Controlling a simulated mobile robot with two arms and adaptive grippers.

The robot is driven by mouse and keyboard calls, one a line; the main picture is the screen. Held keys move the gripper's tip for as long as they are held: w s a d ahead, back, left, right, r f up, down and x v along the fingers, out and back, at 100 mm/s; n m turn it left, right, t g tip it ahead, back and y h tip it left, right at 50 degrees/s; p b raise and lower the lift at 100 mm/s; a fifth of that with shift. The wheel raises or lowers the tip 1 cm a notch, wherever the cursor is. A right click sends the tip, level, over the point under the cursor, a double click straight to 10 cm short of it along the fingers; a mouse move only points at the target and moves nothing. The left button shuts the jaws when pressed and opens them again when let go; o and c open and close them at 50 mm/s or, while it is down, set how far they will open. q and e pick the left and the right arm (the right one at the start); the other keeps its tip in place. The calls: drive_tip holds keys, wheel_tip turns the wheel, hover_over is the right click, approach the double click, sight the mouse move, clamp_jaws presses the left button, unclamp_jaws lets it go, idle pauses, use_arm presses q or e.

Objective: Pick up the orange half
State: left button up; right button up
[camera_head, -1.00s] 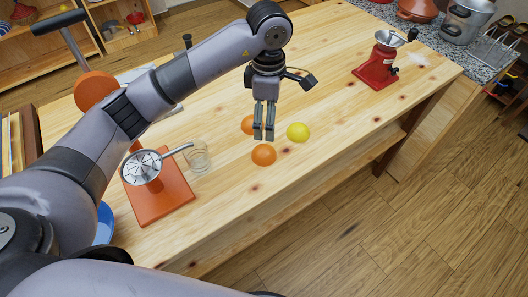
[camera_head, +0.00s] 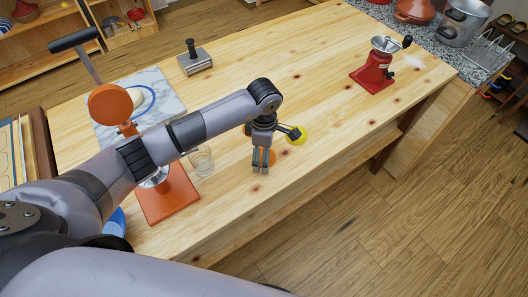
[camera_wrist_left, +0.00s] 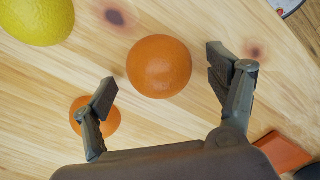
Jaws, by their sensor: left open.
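Two orange rounded fruits lie on the wooden table; no cut face shows, so I cannot tell which is the half. The near one (camera_head: 271,157) is partly hidden behind my left gripper (camera_head: 262,163). In the left wrist view this dimpled orange (camera_wrist_left: 159,66) lies between and beyond the open fingers of my left gripper (camera_wrist_left: 160,88), apparently untouched. The other orange fruit (camera_wrist_left: 105,122) is partly covered by a finger there. In the head view it is mostly hidden by the arm. My right gripper is not in view.
A yellow lemon (camera_head: 299,137) is close to the gripper's right. A glass (camera_head: 202,161) and an orange juicer with its base (camera_head: 170,204) stand to the left. A red grinder (camera_head: 375,70) is at the far right. The table's front right is clear.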

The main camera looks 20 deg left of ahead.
use_arm(q)
drive_tip(key=shift+c, duration=0.5)
drive_tip(key=c, duration=1.2)
